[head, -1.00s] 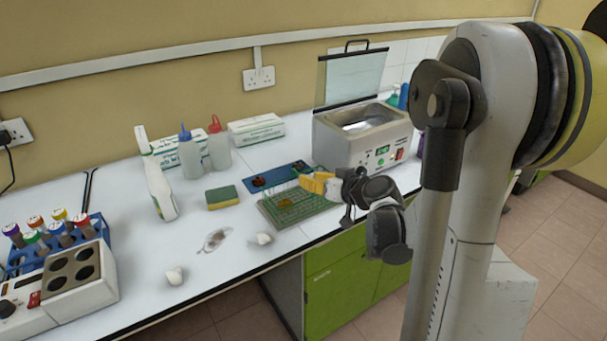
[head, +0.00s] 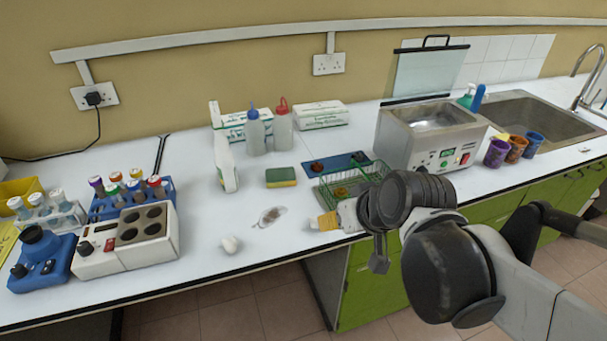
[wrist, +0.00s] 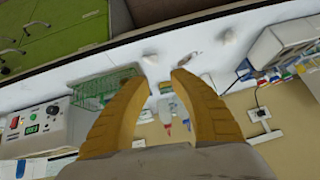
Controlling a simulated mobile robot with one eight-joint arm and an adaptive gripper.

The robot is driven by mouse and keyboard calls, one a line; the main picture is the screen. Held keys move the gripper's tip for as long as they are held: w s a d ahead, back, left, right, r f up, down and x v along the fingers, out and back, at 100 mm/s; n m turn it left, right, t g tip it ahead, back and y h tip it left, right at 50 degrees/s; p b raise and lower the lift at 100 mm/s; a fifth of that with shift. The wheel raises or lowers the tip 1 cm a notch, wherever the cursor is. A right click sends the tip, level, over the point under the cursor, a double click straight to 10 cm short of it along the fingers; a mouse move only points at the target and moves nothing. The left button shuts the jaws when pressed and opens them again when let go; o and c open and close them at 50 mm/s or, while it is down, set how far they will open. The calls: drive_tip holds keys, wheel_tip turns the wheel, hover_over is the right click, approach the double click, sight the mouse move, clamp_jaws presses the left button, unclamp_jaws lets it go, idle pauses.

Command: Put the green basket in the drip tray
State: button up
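The green wire basket (head: 352,184) sits on the bench in front of the metal bath. The basket also shows in the wrist view (wrist: 92,90), to the left of my fingers and partly behind the left one. My gripper (head: 328,221) is at the bench's front edge, in front and left of the basket, apart from it. In the wrist view, its yellow fingers (wrist: 160,78) are spread with nothing between them.
The bath (head: 430,135) with raised lid stands behind the basket. A blue mat (head: 325,168), a sponge (head: 281,177) and bottles (head: 283,128) lie or stand nearby. A white lump (head: 230,244) is near the front edge. Dark cups (head: 497,151) stand to the right.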

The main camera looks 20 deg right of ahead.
drive_tip(key=shift+g+h, duration=0.3)
drive_tip(key=shift+h, duration=0.4)
drive_tip(key=s, duration=0.3)
drive_tip(key=s+a, duration=0.1)
drive_tip(key=s, duration=0.1)
drive_tip(key=shift+r, duration=0.4)
